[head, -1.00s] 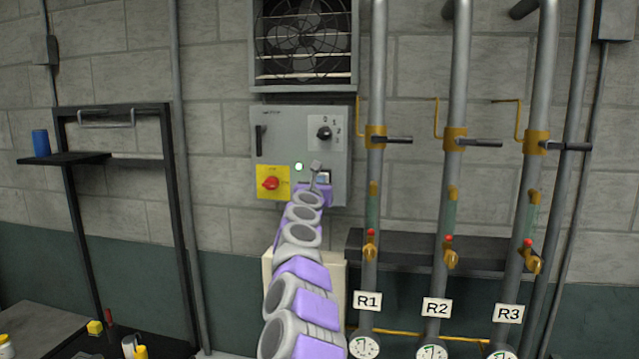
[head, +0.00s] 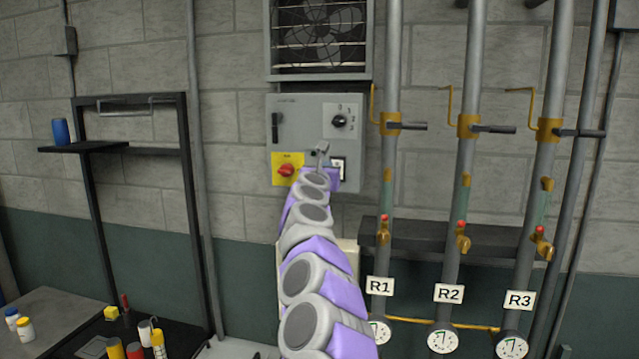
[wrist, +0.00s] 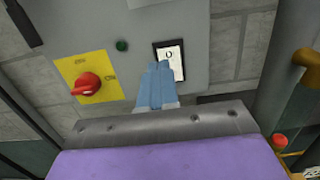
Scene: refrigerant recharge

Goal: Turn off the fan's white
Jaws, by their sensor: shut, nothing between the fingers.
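The fan's white switch (wrist: 173,60) sits in a dark frame on the grey control box (wrist: 190,20), with an "O" mark near its top. In the head view the white switch (head: 338,168) is partly hidden by my arm. My gripper (wrist: 158,66) is shut, and its blue fingertips overlap the switch's lower left part. I cannot tell whether they press on it. The green lamp (wrist: 122,45) left of the switch looks dark. The fan (head: 320,35) is behind a grille above the box.
A red rotary knob (wrist: 87,86) on a yellow plate is left of the gripper. A black dial (head: 340,121) is above the switch. Pipes with valves, labelled R1 (head: 380,286), R2 and R3, stand close on the right. A dark shelf frame (head: 88,200) stands left.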

